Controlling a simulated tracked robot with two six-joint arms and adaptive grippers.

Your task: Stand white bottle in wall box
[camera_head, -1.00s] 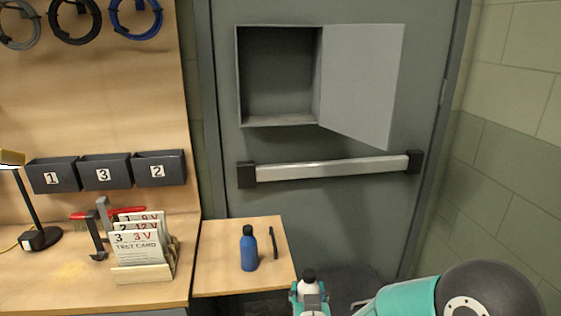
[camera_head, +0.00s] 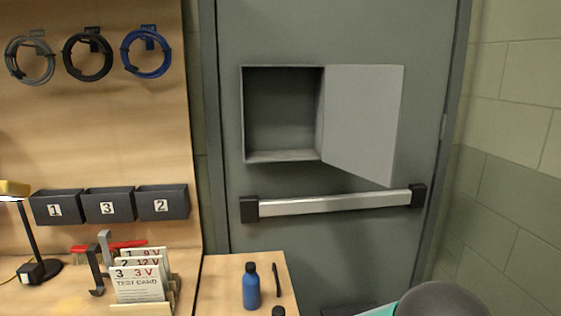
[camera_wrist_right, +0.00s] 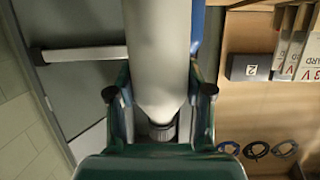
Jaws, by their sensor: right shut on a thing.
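The white bottle (camera_wrist_right: 155,60) fills the middle of the right wrist view, its dark cap (camera_wrist_right: 162,131) toward the lower edge. My right gripper (camera_wrist_right: 160,95) is shut on it, one finger on each side. The box is well above the cap in the head view. My left gripper is in neither view.
A blue bottle (camera_head: 251,288) and a black pen-like thing (camera_head: 276,280) are on the small side table (camera_head: 220,285). A push bar (camera_head: 335,202) crosses below the box. Test cards (camera_head: 140,278) and numbered bins (camera_head: 108,204) are at left.

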